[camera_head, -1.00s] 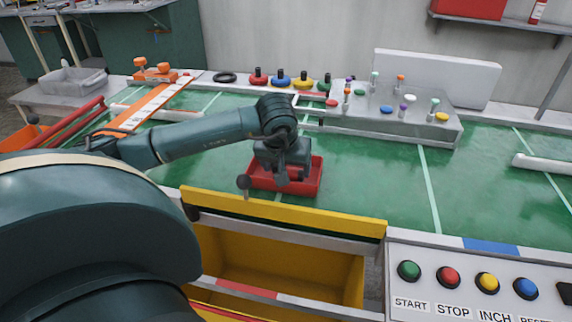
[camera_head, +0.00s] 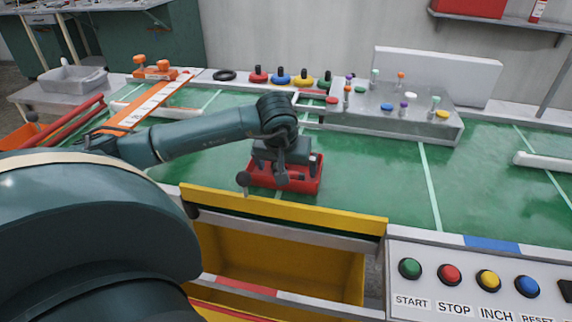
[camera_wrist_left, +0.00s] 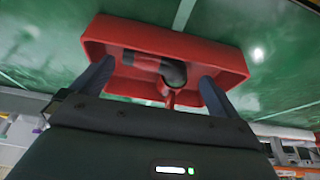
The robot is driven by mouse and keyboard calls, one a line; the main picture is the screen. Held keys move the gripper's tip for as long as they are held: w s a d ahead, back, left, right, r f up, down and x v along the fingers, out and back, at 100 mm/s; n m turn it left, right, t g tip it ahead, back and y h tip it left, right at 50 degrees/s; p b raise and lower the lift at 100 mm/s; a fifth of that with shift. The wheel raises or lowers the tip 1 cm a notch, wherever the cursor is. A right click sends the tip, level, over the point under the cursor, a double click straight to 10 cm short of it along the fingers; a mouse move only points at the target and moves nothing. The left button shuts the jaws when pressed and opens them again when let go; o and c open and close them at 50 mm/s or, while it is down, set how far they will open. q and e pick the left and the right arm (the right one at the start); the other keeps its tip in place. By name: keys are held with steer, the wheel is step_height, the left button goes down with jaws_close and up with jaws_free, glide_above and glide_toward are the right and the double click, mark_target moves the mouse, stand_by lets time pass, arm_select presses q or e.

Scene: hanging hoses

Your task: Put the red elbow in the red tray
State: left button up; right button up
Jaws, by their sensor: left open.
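The red tray (camera_head: 308,186) sits on the green bench top, and it also shows in the left wrist view (camera_wrist_left: 215,58). The red elbow (camera_wrist_left: 173,72), a dark bent pipe piece with red at its lower end, shows within the tray's outline in the left wrist view. My left gripper (camera_wrist_left: 155,85) is open, its two fingers apart on either side of the elbow. In the head view my left gripper (camera_head: 280,178) is low over the tray and hides much of its inside. My right gripper is out of view.
A yellow drawer (camera_head: 280,262) stands open in front of the tray. A grey fixture block (camera_head: 400,118) with coloured knobs is behind right. Red, blue, yellow and green parts (camera_head: 290,78) line the back. The green surface right of the tray is clear.

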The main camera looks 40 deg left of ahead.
arm_select(q)
steer(key=w+a+r+p+v, duration=0.1)
steer(key=p+v, duration=0.6)
steer(key=v, duration=1.2)
steer(key=shift+w+r, duration=0.25)
steer(key=shift+w, duration=0.25)
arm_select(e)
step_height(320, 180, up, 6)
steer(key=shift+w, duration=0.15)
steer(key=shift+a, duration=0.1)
